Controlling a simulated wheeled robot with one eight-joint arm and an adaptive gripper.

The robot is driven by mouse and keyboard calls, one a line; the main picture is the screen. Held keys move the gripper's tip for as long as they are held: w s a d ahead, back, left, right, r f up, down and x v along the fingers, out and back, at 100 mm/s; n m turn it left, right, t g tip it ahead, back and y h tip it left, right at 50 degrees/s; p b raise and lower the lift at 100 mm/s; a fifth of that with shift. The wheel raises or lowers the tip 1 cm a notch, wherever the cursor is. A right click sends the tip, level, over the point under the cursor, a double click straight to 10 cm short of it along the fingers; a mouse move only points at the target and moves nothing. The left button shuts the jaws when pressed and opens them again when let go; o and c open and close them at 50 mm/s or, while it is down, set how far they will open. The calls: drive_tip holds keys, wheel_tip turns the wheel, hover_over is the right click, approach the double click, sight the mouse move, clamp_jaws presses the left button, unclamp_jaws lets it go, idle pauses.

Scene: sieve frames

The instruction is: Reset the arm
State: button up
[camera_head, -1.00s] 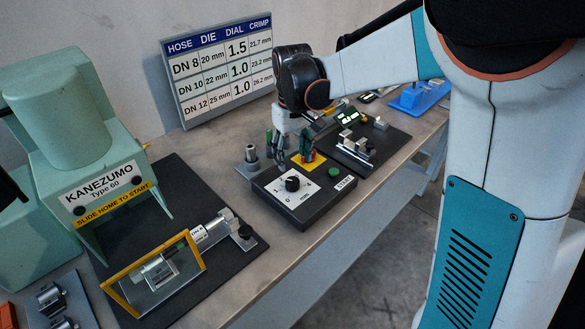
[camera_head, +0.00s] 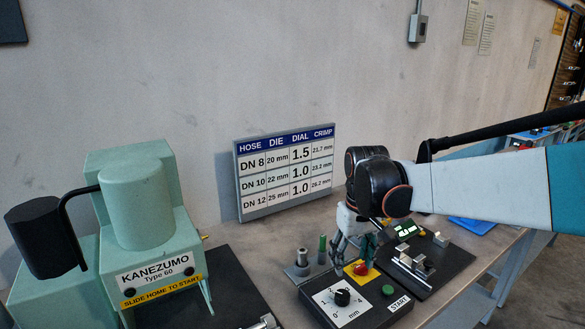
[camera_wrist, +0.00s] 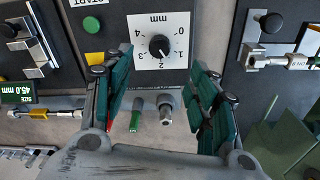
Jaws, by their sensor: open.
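My gripper (camera_head: 355,248) hangs above the workbench over the back of the black control box, beside its yellow patch with a red button (camera_head: 361,269). In the wrist view its teal-padded fingers (camera_wrist: 160,115) are spread wide with nothing held between them. Below the gap stand a green-topped pin (camera_wrist: 135,120) and a grey metal pin (camera_wrist: 166,106). My arm reaches in from the right in the head view.
The control box carries a dial (camera_head: 342,297) and a green START button (camera_head: 388,291). The green KANEZUMO press (camera_head: 150,225) stands left. A chart board (camera_head: 287,170) leans at the wall. A black plate with a lit display (camera_head: 406,230) lies right of the box.

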drive_tip(key=s+d+m+t, duration=0.1)
drive_tip(key=s+d+t, duration=0.1)
drive_tip(key=s, duration=0.8)
drive_tip(key=s+d+r+m+t, duration=0.1)
drive_tip(key=s+t, duration=0.3)
drive_tip(key=s, duration=0.6)
drive_tip(key=shift+s+d+r+m, duration=0.2)
drive_tip(key=shift+s+d+m, duration=0.1)
drive_tip(key=shift+d, duration=0.05)
drive_tip(key=shift+o, duration=0.5)
idle(0.3)
